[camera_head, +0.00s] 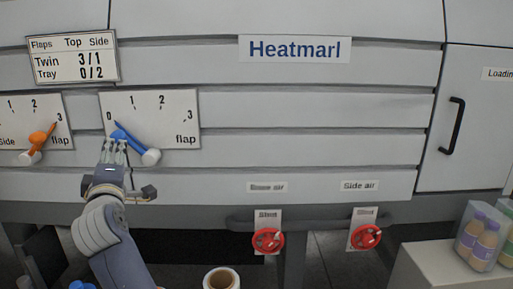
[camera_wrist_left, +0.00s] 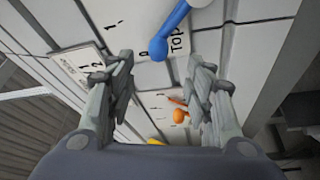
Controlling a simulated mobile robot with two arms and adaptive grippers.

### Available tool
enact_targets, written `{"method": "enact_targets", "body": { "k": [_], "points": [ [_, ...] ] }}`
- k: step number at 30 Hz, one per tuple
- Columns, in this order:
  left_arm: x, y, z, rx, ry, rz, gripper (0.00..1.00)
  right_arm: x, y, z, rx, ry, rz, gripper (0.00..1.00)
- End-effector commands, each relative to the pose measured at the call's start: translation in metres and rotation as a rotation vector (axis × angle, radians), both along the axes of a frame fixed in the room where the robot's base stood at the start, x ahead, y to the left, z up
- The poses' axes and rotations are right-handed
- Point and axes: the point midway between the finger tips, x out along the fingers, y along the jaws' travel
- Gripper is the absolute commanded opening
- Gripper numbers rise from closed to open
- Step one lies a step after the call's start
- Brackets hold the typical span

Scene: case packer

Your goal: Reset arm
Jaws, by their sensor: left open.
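My left gripper (camera_head: 115,150) is raised in front of the machine panel, just below the top flap dial with the blue pointer (camera_head: 133,141). In the left wrist view the gripper's two fingers (camera_wrist_left: 160,95) are apart with nothing held between them. The blue pointer (camera_wrist_left: 178,28) shows beyond the fingertips there. In the head view its tip is near the 0 mark. The orange pointer (camera_head: 41,139) on the side flap dial points near 3, and it also shows between the fingers in the left wrist view (camera_wrist_left: 180,114). My right gripper is in neither view.
A flap chart (camera_head: 74,59) hangs above the dials. Two red valve handles (camera_head: 267,240) (camera_head: 365,237) sit low on the panel. A clear container of bottles (camera_head: 480,238) stands on a light surface at right. A roll (camera_head: 221,279) is at the bottom.

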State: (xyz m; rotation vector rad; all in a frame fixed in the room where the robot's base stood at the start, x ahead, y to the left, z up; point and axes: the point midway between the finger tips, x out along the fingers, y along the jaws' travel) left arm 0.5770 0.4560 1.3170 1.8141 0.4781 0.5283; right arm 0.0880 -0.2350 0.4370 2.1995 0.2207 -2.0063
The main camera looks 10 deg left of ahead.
Motion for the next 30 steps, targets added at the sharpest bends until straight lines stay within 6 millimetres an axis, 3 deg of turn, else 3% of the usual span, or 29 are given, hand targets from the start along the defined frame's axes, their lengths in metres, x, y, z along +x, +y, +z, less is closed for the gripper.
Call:
{"method": "enact_targets", "body": {
  "k": [5,11,17,20,24,30],
  "points": [
    [0.002,-0.013,-0.030,0.067,0.111,-0.031,0.48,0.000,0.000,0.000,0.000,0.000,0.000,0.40],
    [-0.003,-0.055,-0.116,0.265,0.425,-0.153,0.48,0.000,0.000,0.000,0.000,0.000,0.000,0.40],
    [-0.032,-0.106,-0.217,0.478,0.758,-0.342,0.48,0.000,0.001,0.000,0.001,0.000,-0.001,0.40],
    [-0.058,-0.132,-0.268,0.578,0.917,-0.460,0.48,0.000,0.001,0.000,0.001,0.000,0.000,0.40],
    [-0.110,-0.168,-0.336,0.710,1.126,-0.656,0.48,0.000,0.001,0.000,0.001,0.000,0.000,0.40],
    [-0.197,-0.212,-0.407,0.858,1.351,-0.948,0.48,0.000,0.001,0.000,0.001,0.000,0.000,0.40]
  ]
}}
